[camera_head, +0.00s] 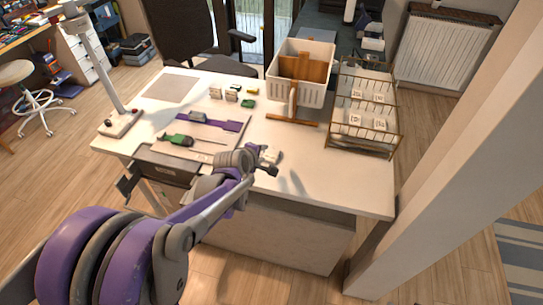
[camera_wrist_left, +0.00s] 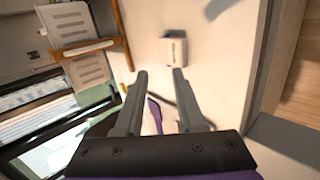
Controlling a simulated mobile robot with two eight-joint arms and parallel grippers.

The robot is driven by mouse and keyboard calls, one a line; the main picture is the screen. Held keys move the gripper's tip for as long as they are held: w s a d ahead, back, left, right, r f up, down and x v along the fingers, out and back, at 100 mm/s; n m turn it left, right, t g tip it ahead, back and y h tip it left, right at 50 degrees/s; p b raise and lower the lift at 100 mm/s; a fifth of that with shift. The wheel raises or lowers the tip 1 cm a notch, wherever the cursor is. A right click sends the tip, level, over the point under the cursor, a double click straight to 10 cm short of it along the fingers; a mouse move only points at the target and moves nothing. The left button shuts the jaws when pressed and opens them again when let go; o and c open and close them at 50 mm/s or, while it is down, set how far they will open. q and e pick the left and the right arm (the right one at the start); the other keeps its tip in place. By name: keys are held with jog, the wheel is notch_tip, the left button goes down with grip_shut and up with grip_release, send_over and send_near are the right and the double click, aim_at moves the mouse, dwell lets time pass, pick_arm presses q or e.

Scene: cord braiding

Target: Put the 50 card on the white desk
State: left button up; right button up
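Several small white cards with dark numbers, among them one card (camera_head: 357,94) and another (camera_head: 355,119), stand in the wire rack at the right of the white desk (camera_head: 310,160). Their numbers are too small to read surely, so I cannot tell which is the 50. My left gripper (camera_head: 270,164) is over the desk's front part. A small white block-like card (camera_head: 270,153) is close beside it. In the left wrist view a white piece with dark lettering (camera_wrist_left: 173,49) lies beyond my open, empty fingers (camera_wrist_left: 158,76), apart from them. My right gripper is out of view.
The wire rack (camera_head: 336,110) stands right of a white crate (camera_head: 287,92) on a wooden stand. The desk's front right is clear. A pale pillar (camera_head: 445,150) rises at right.

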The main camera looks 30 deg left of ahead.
pick_arm(q)
notch_tip(320, 180, up, 8)
jog(key=s+p, duration=0.2)
jog(key=p, duration=0.3)
jog(key=shift+d, duration=0.15)
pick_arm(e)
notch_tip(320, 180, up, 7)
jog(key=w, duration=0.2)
pick_arm(q)
jog(key=shift+s, duration=0.15)
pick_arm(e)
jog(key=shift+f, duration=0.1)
pick_arm(q)
jog(key=s+d+m+g, duration=0.2)
jog(key=s+d+m, duration=0.5)
jog(key=s+m, duration=0.2)
jog(key=s+d+f+m+g+h, duration=0.1)
jog(key=s+d+m+g, duration=0.1)
jog(key=s+d+m, duration=0.5)
jog(key=s+m, duration=0.3)
jog(key=s, duration=0.1)
jog(key=shift+s+d+f, duration=0.15)
jog(key=shift+s+f, duration=0.1)
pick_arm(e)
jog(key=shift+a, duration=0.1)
